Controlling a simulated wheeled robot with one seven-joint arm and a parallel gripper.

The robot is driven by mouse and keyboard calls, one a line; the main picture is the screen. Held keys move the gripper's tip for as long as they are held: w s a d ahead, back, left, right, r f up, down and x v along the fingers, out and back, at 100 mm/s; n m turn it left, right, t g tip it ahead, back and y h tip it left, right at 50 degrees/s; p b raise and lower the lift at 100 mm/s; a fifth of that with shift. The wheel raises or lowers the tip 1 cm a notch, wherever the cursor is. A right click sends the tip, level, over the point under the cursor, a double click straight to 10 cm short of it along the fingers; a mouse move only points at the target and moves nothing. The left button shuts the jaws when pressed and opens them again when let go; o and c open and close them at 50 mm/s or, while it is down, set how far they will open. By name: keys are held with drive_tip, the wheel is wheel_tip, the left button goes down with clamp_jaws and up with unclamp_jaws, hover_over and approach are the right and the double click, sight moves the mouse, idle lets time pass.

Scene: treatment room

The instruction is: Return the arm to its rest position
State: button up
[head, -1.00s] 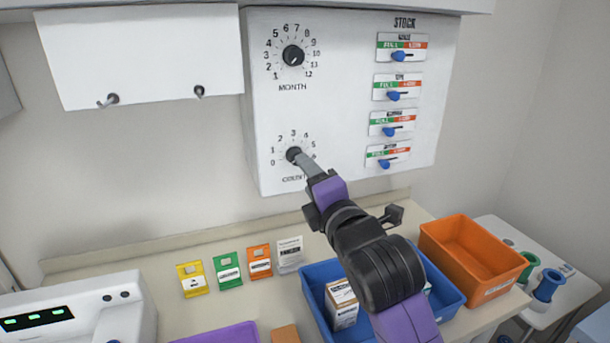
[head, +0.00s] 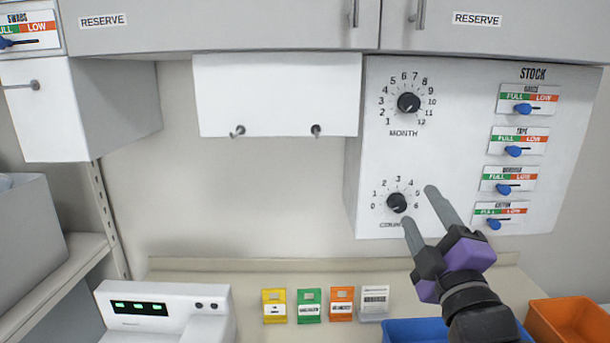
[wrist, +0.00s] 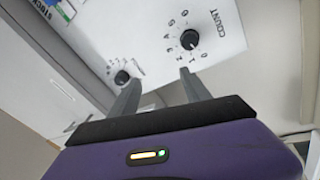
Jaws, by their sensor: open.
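My gripper (head: 422,212) is open and empty, with its two grey fingers spread apart. In the head view it is in front of the white panel, just right of and below the COUNT dial (head: 397,202). In the wrist view the COUNT dial (wrist: 190,40) shows beyond the fingertips, clear of both fingers. My purple and black wrist extends down to the lower right of the head view.
The MONTH dial (head: 408,102) and several blue stock sliders (head: 513,151) are on the panel. Below are a blue bin (head: 400,331), an orange bin (head: 572,318), small colored packets (head: 308,305) and a white device (head: 165,312). Cabinets hang above.

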drive_tip(key=s+f+m+g, duration=0.2)
drive_tip(key=s+f+m, duration=0.3)
drive_tip(key=s+f, duration=0.4)
drive_tip(key=s+f+m+g, duration=0.2)
drive_tip(key=s+f, duration=0.7)
drive_tip(key=s, duration=1.1)
drive_tip(key=s+f+m+g, duration=0.2)
drive_tip(key=s+f+m, duration=0.5)
drive_tip(key=s, duration=0.8)
wheel_tip(320, 180, down, 3)
drive_tip(key=shift+s+d+f+m+h, duration=0.1)
drive_tip(key=shift+s+d+m+h, duration=0.1)
drive_tip(key=shift+m+h, duration=0.15)
